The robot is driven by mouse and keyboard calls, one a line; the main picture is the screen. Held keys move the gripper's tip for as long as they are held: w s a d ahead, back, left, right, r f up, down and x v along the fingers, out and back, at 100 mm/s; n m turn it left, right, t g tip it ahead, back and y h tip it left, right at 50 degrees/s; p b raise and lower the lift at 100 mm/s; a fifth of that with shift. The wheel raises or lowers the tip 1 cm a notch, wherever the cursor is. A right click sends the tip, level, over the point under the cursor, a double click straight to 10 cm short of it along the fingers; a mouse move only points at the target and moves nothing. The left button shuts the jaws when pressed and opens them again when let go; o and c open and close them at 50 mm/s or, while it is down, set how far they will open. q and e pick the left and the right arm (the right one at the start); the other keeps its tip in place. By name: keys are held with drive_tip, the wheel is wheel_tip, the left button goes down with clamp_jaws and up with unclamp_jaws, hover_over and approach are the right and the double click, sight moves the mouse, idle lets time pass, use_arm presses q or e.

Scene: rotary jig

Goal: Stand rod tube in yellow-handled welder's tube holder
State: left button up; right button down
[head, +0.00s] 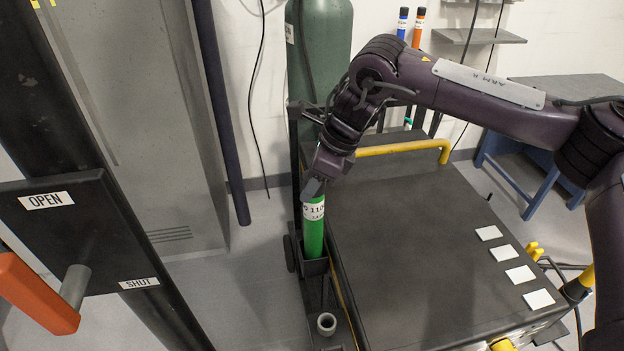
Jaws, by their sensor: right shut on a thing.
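The green rod tube (313,238) with a white label stands nearly upright at the left side of the dark welder (420,235), which has a yellow handle (405,149). My right gripper (314,188) is shut on the tube's upper end, from above. The tube's lower end meets the dark square mouth of the tube holder (315,267) on the welder's side; how deep it sits is hidden. My left gripper is out of view.
A tall green gas cylinder (318,50) stands behind the welder. A grey open cup (326,323) is below the holder. An orange-handled lever (38,295) is at left. Floor between is clear.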

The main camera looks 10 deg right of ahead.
drive_tip(key=c, duration=0.9)
unclamp_jaws()
drive_tip(key=shift+f, duration=0.1)
drive_tip(key=b+v, duration=0.1)
drive_tip(key=v, duration=1.1)
